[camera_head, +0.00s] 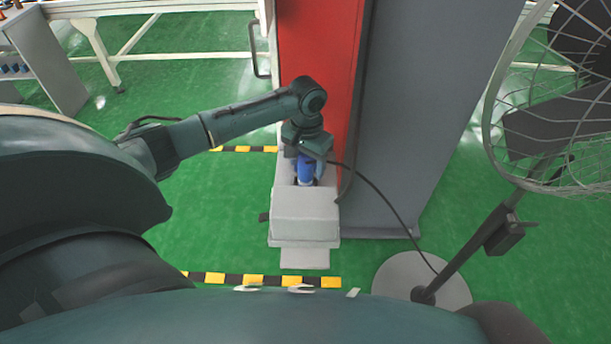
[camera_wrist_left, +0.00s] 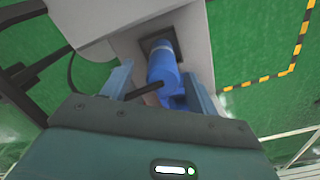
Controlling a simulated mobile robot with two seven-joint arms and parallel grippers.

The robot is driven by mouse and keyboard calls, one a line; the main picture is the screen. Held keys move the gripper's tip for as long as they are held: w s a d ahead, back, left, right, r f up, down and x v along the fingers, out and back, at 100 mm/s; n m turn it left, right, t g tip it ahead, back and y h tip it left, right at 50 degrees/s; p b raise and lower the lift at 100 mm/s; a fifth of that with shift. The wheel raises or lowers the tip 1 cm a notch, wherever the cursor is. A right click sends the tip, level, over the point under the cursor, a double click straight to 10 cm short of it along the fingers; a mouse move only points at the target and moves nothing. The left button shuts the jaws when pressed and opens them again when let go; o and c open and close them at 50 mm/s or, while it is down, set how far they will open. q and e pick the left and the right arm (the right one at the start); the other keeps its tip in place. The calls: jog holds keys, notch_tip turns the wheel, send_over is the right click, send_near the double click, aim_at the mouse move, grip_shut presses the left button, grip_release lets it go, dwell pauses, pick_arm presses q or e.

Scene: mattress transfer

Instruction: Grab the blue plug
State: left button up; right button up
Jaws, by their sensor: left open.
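The blue plug (camera_head: 305,170) stands in the grey box (camera_head: 306,212) in front of the red and grey cabinet. In the left wrist view the plug (camera_wrist_left: 163,66) rises from a dark square socket (camera_wrist_left: 158,45) in the pale box top. My left gripper (camera_head: 306,165) is over the plug. In the left wrist view its two blue-grey fingers (camera_wrist_left: 160,88) are open, one on each side of the plug. I cannot tell whether either finger touches it. The gripper body hides part of the plug in the head view. My right gripper is not in view.
The red and grey cabinet (camera_head: 430,110) stands right behind the box. A black cable (camera_head: 385,200) runs down past it to the round base (camera_head: 420,283) of a standing fan (camera_head: 560,95). Green floor with yellow-black tape (camera_head: 255,280) is clear left of the box.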

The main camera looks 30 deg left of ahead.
aim_at(305, 174)
pick_arm(q)
notch_tip(305, 174, down, 5)
jog(key=shift+s+a+r, duration=0.1)
jog(key=shift+a+r, duration=0.05)
jog(key=shift+r, duration=0.05)
jog(key=c, duration=1.1)
jog(key=shift+c, duration=0.2)
